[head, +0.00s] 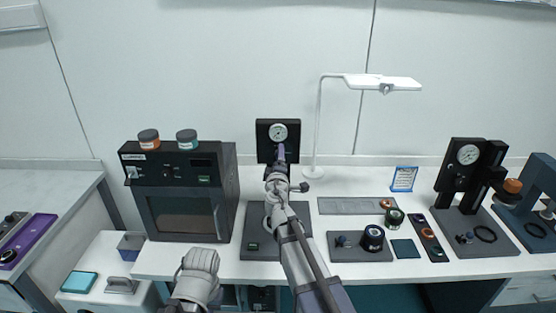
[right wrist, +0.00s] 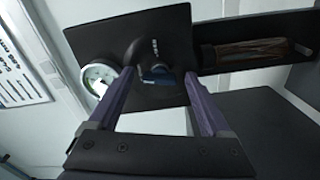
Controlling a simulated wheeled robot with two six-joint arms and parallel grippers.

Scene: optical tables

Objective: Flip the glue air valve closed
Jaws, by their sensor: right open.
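A black panel with a round white gauge (head: 278,133) stands upright at the back of the table. In the right wrist view the black panel (right wrist: 178,28) fills the upper middle, with the gauge (right wrist: 97,78) at its left. A dark round valve fitting with a small blue part (right wrist: 156,76) sits on the panel beside the gauge; its exact handle position is hard to tell. My right gripper (right wrist: 158,74) has its purple fingers open on either side of the fitting; contact cannot be told. In the head view the right gripper (head: 281,153) covers the panel's lower part.
A black oven-like box (head: 188,215) with two jars on top stands left of the panel. A white lamp (head: 318,130) stands close to its right. Dark mats, jars and another gauge stand (head: 467,155) fill the right side.

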